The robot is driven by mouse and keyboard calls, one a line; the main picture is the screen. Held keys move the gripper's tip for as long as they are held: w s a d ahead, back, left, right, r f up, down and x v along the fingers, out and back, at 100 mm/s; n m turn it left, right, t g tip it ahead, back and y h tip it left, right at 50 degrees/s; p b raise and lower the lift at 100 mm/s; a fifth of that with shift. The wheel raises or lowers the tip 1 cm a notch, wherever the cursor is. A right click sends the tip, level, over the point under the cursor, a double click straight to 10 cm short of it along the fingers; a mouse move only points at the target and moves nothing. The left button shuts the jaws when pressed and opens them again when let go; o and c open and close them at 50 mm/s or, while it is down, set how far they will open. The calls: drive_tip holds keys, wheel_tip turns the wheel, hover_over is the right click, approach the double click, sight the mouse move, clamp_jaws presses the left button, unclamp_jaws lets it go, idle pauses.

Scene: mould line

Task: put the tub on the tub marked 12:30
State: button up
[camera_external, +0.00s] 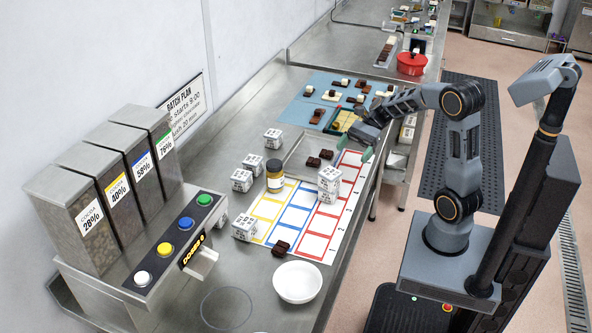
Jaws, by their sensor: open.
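Several small white tubs with dark print stand on the steel counter. One tub (273,138) is at the back, one (252,162) and another (241,181) are left of the amber jar, and one (245,227) is at the left edge of the printed mat. On the mat's right side stands a taller white shape (329,184) that looks like two tubs stacked. The print is too small to read, so I cannot tell which is marked 12:30. My gripper (361,142) is open and looks empty, above the counter's right edge, behind and right of that stack.
An amber jar (274,176) stands on the mat (290,228) of coloured squares. A steel tray (300,160) holds brown pieces. A white bowl (298,282) is in front. Cocoa bins (85,215) and a button dispenser (175,250) stand left. A blue mat (297,110) with chocolates lies behind.

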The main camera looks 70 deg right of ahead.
drive_tip(key=s+a+f+n+h, duration=0.1)
drive_tip(key=s+a+n+h, duration=0.2)
drive_tip(key=n, duration=0.7)
drive_tip(key=s+a+n+h, duration=0.4)
drive_tip(key=s+n+h, duration=0.3)
drive_tip(key=n+h, duration=0.2)
drive_tip(key=n, duration=0.2)
drive_tip(key=shift+s+f+n+g, duration=0.3)
drive_tip(key=shift+s+f+g, duration=0.05)
drive_tip(key=shift+s+g, duration=0.05)
